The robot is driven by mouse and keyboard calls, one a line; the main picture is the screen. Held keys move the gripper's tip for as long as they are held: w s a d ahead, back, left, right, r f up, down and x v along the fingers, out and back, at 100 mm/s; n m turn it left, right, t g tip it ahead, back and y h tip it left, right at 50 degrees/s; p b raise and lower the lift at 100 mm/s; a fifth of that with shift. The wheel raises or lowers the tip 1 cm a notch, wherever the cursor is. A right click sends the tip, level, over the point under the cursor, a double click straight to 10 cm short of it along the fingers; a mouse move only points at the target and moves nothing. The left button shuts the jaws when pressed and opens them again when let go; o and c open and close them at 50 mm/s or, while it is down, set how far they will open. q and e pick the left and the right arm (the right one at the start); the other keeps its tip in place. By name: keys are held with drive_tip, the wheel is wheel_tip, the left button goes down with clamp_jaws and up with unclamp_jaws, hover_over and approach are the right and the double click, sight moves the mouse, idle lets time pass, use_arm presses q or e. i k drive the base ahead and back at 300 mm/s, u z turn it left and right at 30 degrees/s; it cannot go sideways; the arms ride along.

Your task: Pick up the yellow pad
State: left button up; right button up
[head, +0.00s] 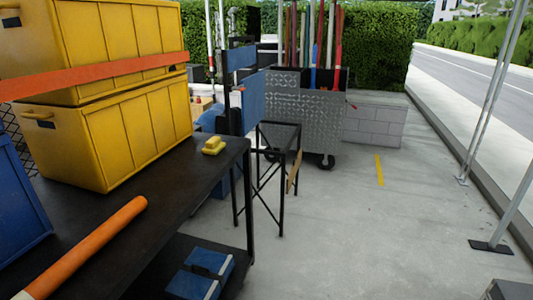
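A small yellow pad (214,145) lies on the dark table top (190,165), close to its far right corner. It has a raised, paler upper part. Nothing covers it from this view. Neither of my grippers can be made out in the head view.
Stacked yellow crates (120,140) with an orange strap stand left of the pad. An orange pole (95,245) and a blue bin (18,200) are nearer. Blue items (200,272) lie on a lower shelf. A black stand (270,170) and metal cart (300,105) stand beyond.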

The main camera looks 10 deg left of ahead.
sight(214, 145)
drive_tip(key=z, duration=0.75)
drive_tip(key=i, duration=2)
drive_tip(key=u, duration=1.05)
